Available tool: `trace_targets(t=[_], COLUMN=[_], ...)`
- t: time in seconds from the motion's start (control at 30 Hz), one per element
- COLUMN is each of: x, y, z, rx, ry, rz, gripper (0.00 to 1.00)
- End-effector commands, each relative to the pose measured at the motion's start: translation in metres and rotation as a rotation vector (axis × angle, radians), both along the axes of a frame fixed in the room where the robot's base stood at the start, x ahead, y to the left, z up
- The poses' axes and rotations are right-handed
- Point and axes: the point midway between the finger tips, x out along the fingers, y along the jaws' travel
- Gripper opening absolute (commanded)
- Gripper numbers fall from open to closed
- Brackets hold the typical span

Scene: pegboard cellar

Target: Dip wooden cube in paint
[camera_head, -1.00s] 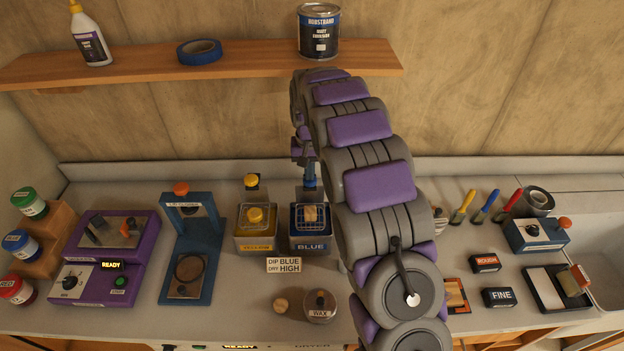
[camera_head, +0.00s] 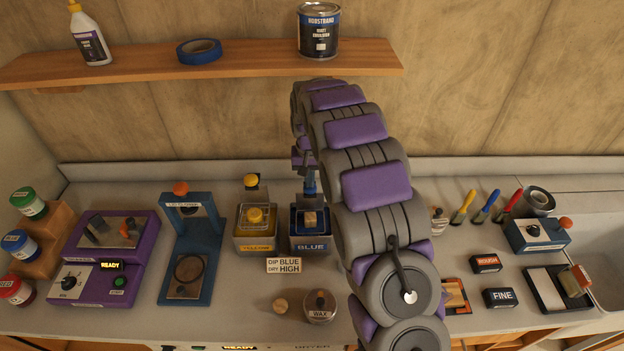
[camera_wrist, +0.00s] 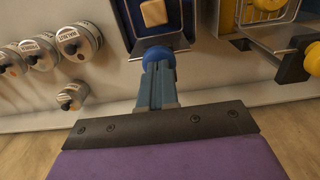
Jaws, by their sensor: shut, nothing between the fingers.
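The pale wooden cube (camera_head: 310,218) sits inside the dip tank labelled BLUE (camera_head: 311,247); it also shows at the top of the wrist view (camera_wrist: 153,13). The wire basket is hard to make out now, and I cannot tell how much of the cube is covered by paint. My gripper (camera_head: 309,182) is at the back of this tank, pointing down. In the wrist view its fingers (camera_wrist: 157,72) are together, with nothing between them, and their tips are at the round blue knob (camera_wrist: 157,54), apparently touching it. The arm hides the area right of the tank.
The YELLOW tank (camera_head: 255,243) stands close on the left, with a yellow round piece in it. A sign (camera_head: 284,265) reads DIP BLUE, DRY HIGH. The shelf (camera_head: 250,58) is above.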

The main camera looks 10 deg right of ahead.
Motion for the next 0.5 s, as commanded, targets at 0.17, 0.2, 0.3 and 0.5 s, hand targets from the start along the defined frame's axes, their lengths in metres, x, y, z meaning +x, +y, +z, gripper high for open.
trace_targets(t=[0.17, 0.2, 0.3, 0.5], x=[0.0, 0.0, 0.0, -0.001], y=[0.0, 0.0, 0.0, 0.0], z=[-0.007, -0.008, -0.011, -0.017], rx=[0.0, 0.0, 0.0, 0.0], ry=[0.002, 0.002, 0.002, 0.003], rz=[0.0, 0.0, 0.0, 0.0], gripper=[0.0, 0.0, 0.0, 0.0])
